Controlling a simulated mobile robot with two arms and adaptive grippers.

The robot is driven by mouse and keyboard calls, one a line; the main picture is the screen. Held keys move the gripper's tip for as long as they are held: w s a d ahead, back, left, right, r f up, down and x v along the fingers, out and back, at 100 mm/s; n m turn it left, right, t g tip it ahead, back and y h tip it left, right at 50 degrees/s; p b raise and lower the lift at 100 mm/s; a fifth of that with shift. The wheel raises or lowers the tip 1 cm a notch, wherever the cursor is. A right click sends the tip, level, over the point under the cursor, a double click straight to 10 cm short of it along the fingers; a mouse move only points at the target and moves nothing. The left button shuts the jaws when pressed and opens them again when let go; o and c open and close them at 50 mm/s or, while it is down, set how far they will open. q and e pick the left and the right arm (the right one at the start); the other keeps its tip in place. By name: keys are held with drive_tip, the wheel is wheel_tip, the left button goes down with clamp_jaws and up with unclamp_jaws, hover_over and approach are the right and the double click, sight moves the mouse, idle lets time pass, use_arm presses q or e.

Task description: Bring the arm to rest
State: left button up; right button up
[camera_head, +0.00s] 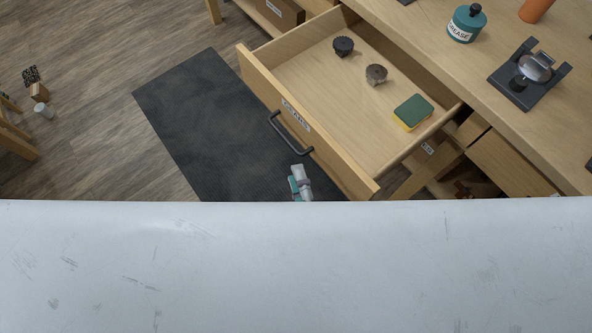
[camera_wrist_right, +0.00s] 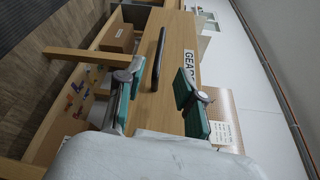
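My right gripper (camera_head: 300,180) shows just below the drawer's front in the head view, with most of its arm hidden. In the right wrist view the two teal-padded fingers of the right gripper (camera_wrist_right: 158,92) are apart and empty. The dark bar handle (camera_head: 290,134) of the open drawer (camera_head: 312,148) is a little ahead of the fingertips. In the right wrist view the handle (camera_wrist_right: 158,58) appears between the fingers, with no contact visible. My left gripper is not in view.
The pulled-out drawer holds two dark gear-like parts (camera_head: 343,46) (camera_head: 376,74) and a green-yellow sponge (camera_head: 413,112). The workbench (camera_head: 450,62) carries a teal grease pot (camera_head: 466,24) and a dark stand (camera_head: 528,76) with a metal part. A dark mat (camera_head: 215,120) lies on the floor, its visible part clear.

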idle(0.4)
drive_tip(key=s+d+f+n+g, duration=0.2)
drive_tip(key=f+n, duration=0.2)
drive_tip(key=f, duration=0.4)
drive_tip(key=s+d+f+n+g, duration=0.2)
drive_tip(key=f+n+g, duration=0.1)
drive_tip(key=f, duration=0.5)
drive_tip(key=s+d+f+n+g, duration=0.2)
drive_tip(key=f+n, duration=0.2)
drive_tip(key=f, duration=0.5)
drive_tip(key=s+d+f+n+g+h, duration=0.4)
drive_tip(key=s+d+f+n+g, duration=0.4)
drive_tip(key=s+d+f, duration=0.8)
drive_tip(key=shift+s+d+f+n+h, duration=0.3)
drive_tip(key=shift+s+d+f, duration=0.15)
drive_tip(key=shift+s, duration=0.75)
